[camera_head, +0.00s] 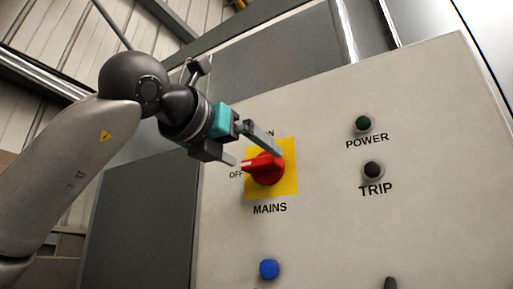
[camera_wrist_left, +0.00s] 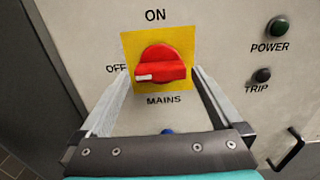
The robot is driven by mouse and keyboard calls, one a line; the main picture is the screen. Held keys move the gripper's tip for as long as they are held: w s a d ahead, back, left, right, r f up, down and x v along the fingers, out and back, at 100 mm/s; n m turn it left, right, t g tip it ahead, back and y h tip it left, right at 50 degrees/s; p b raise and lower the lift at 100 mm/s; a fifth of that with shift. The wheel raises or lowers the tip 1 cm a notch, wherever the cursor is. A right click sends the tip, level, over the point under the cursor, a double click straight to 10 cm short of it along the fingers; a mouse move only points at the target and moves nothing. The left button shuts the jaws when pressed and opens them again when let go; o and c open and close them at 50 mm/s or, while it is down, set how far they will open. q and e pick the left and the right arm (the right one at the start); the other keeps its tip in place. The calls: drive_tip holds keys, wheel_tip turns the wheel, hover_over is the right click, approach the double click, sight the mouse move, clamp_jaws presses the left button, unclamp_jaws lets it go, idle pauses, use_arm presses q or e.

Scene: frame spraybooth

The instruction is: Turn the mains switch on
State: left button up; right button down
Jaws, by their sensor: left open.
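The mains switch (camera_head: 265,169) is a red rotary knob on a yellow plate, labelled MAINS below, OFF at its left and ON above. Its white pointer mark is at the left, toward OFF. My left gripper (camera_head: 252,148) is open at the knob, one finger above it and one toward its lower left. In the left wrist view, the knob (camera_wrist_left: 160,64) shows ahead, between the lines of the two spread fingers (camera_wrist_left: 160,95). I cannot tell whether the fingers touch it. My right gripper is not in view.
The pale cabinet panel (camera_head: 335,240) also carries a dark green POWER lamp (camera_head: 363,124), a dark TRIP lamp (camera_head: 373,169) and a blue button (camera_head: 269,269) below the switch. A black handle (camera_wrist_left: 289,150) stands out at the lower right in the wrist view.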

sight(257, 159)
use_arm(q)
drive_tip(key=shift+p+x, duration=0.4)
drive_tip(key=shift+x, duration=1.15)
drive_tip(key=c, duration=1.1)
